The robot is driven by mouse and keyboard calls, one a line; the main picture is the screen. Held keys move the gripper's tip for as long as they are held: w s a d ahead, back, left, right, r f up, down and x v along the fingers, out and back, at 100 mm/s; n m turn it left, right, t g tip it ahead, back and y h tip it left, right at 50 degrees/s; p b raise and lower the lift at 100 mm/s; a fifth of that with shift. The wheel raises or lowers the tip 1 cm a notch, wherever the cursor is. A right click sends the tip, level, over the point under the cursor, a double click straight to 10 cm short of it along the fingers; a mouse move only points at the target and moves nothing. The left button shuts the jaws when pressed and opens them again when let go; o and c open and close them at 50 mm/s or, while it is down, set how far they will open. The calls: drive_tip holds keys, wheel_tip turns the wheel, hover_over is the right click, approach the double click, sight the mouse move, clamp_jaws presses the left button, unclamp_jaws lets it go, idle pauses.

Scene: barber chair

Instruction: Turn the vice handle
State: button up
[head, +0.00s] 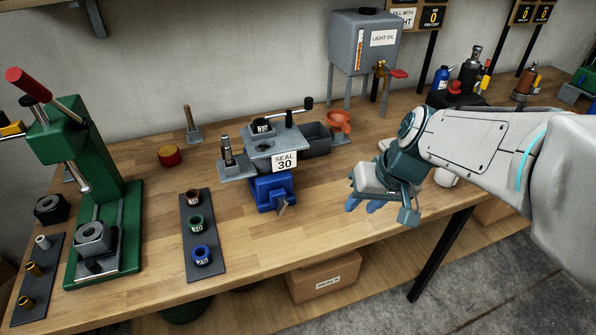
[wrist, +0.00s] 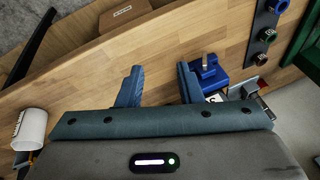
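The blue vice (head: 270,188) is at the front of the workbench in the head view, below a grey plate with a "SEAL 30" card. Its small grey handle (head: 283,207) sticks out at the front. In the wrist view the vice (wrist: 222,76) is right of the fingers, with the grey handle (wrist: 209,64) on it; the right finger is close beside it in the picture. My gripper (head: 363,206) is right of the vice in the head view, above the bench's front part. Its blue fingers (wrist: 158,72) are apart with nothing between them.
A green press (head: 75,150) stands left on the bench (head: 335,215). A dark strip (head: 186,235) with three rings lies left of the vice. A grey oil tank (head: 350,45) stands behind. A white mug (wrist: 30,128) shows in the wrist view. The bench between vice and gripper is clear.

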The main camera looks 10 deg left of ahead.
sight(287, 203)
drive_tip(key=w+a+f+n+g+y+b, duration=0.1)
drive_tip(key=w+a+f+n+y, duration=0.2)
drive_tip(key=w+a, duration=0.65)
drive_tip(key=shift+m, duration=0.5)
drive_tip(key=x, duration=0.5)
drive_tip(key=s+p+x, duration=0.1)
drive_tip(key=x, duration=0.8)
drive_tip(key=shift+s+a+f, duration=0.15)
drive_tip(key=shift+s+a, duration=0.1)
drive_tip(key=shift+a, duration=0.4)
clamp_jaws()
